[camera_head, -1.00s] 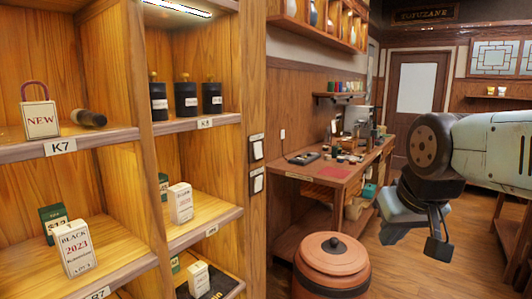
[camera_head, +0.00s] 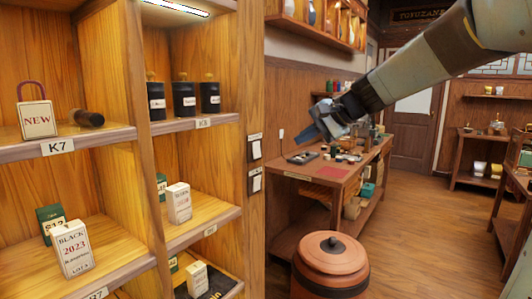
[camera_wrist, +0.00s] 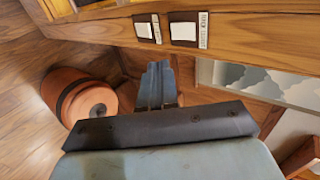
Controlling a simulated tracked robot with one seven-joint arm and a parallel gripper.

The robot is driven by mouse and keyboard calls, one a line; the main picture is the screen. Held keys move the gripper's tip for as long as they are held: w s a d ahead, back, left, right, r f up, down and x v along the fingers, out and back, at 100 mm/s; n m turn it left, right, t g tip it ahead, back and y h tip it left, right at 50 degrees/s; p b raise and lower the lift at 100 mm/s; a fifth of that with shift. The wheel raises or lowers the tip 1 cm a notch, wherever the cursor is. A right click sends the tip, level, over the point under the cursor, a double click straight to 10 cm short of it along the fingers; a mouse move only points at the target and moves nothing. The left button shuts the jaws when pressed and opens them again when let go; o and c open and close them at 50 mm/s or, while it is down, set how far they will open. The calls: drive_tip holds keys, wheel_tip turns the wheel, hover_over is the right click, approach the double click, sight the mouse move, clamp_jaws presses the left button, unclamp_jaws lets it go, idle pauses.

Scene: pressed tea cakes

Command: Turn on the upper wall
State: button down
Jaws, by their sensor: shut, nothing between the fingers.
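Two white wall switches in dark frames sit one above the other on the wooden post at the shelf's right side. The upper switch (camera_head: 255,149) has a small label above it, and the lower switch (camera_head: 257,184) is just below. In the wrist view the picture is turned, and the upper switch (camera_wrist: 184,31) is at the top, right of the lower switch (camera_wrist: 145,30). Whether either is on cannot be told. My gripper (camera_head: 316,120) is shut and empty, in the air right of the post, apart from the switches. It also shows in the wrist view (camera_wrist: 157,84).
A lidded reddish-brown urn (camera_head: 330,268) stands on the floor below. A wooden worktable (camera_head: 325,178) with small items stands behind my gripper.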

drive_tip(key=shift+w+a+r, duration=0.15)
drive_tip(key=shift+w, duration=0.2)
approach(258, 157)
drive_tip(key=f+x, duration=0.1)
drive_tip(key=x, duration=0.4)
drive_tip(key=shift+w+a+r, duration=0.15)
drive_tip(key=shift+w+a, duration=0.2)
drive_tip(key=shift+a, duration=0.05)
idle(0.3)
